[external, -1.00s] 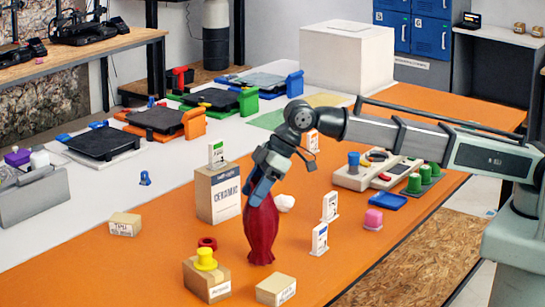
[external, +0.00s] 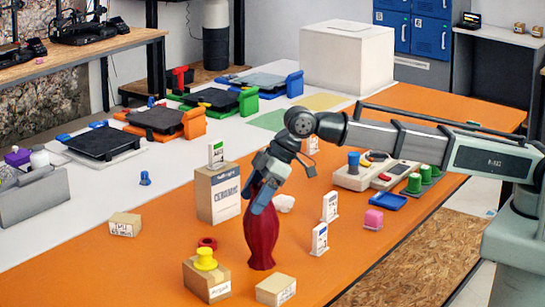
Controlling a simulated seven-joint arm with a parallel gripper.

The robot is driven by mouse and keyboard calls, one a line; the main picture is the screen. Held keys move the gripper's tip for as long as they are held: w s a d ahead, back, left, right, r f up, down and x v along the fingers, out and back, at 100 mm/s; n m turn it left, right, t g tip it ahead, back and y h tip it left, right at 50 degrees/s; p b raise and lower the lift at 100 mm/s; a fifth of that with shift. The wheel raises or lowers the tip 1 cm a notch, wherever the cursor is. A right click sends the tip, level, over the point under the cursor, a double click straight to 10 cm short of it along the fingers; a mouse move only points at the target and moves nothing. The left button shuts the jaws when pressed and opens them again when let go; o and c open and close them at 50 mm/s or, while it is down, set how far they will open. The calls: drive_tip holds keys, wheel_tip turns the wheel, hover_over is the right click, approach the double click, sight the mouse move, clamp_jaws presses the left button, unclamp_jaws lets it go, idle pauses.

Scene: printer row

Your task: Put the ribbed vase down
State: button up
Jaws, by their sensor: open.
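The ribbed vase (external: 261,237) is dark red and stands upright on the orange table top (external: 150,267), in front of the ceramic box. My gripper (external: 259,199) is at the top of the vase, pointing down, with its jaws open. The fingers overlap the vase's upper part in this view and hide its rim. I cannot tell whether a finger still touches it.
A cardboard ceramic box (external: 218,193) stands behind the vase to the left. A small box with a yellow spool (external: 205,258) and another small box (external: 276,290) are in front. White cards (external: 320,239) stand to the right. The orange surface at left is mostly clear.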

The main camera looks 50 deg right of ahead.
drive_tip(key=shift+r, duration=0.15)
drive_tip(key=v, duration=1.2)
idle(0.3)
